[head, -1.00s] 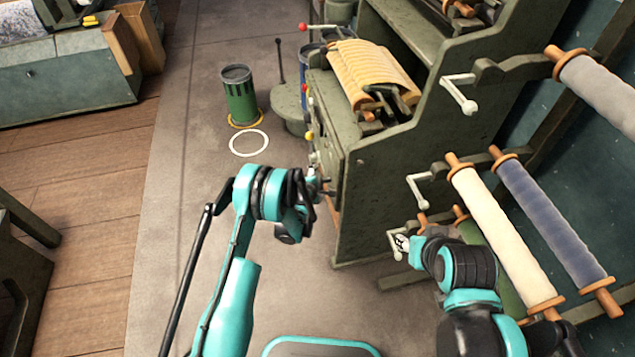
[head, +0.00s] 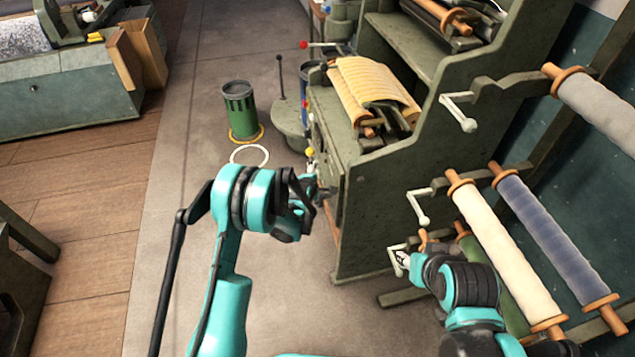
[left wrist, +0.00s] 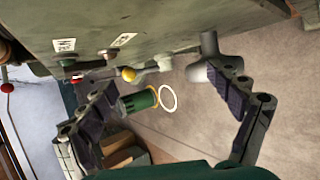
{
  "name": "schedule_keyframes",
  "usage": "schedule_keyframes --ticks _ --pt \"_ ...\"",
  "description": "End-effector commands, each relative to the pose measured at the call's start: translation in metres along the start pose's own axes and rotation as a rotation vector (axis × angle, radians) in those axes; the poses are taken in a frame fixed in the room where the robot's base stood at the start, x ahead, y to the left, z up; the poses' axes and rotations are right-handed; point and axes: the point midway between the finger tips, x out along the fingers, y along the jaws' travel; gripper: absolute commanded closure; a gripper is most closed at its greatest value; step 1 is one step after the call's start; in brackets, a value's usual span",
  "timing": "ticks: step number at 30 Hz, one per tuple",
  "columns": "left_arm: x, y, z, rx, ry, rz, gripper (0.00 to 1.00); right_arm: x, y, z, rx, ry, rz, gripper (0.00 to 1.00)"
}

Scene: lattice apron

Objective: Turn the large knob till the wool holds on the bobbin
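My left gripper (head: 308,205) is at the front of the green machine (head: 350,200). In the left wrist view its two fingers (left wrist: 165,110) are spread wide apart with nothing held. A large grey knob (left wrist: 207,68) stands out from the machine front, close beside the right-hand finger; I cannot tell whether they touch. A smaller yellow-tipped lever (left wrist: 128,75) shows between the fingers.
Wound rollers, cream (head: 500,250) and blue (head: 550,235), hang on the wall rack at right. A green bin (head: 240,112) and a white floor ring (head: 249,156) lie beyond my left arm. A red-tipped lever (head: 304,45) sticks out farther along. The floor at left is open.

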Motion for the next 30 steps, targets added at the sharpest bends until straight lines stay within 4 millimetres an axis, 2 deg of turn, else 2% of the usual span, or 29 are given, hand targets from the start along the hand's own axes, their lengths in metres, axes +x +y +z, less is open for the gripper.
schedule_keyframes --ticks 4,7,13,17,24,30 --pt "0.002 -0.001 -0.012 -0.045 0.017 -0.136 0.09 -0.009 0.0 -0.006 0.0 0.0 0.0 0.6" --pt "0.007 -0.013 -0.022 -0.13 0.02 -0.312 0.09 -0.018 0.0 -0.013 0.0 0.0 0.0 0.6" --pt "-0.001 -0.03 -0.026 -0.235 0.002 -0.559 0.09 -0.026 0.0 -0.018 0.0 0.0 0.0 0.6" --pt "0.007 -0.04 -0.026 -0.246 -0.002 -0.592 0.09 -0.021 0.0 -0.015 0.0 0.0 0.0 0.6" --pt "0.041 -0.064 -0.024 -0.244 -0.002 -0.589 0.09 -0.006 0.0 -0.005 0.0 0.0 0.0 0.6" --pt "0.059 -0.075 -0.022 -0.244 -0.001 -0.588 0.09 0.0 0.0 0.0 0.0 0.0 0.0 0.6"
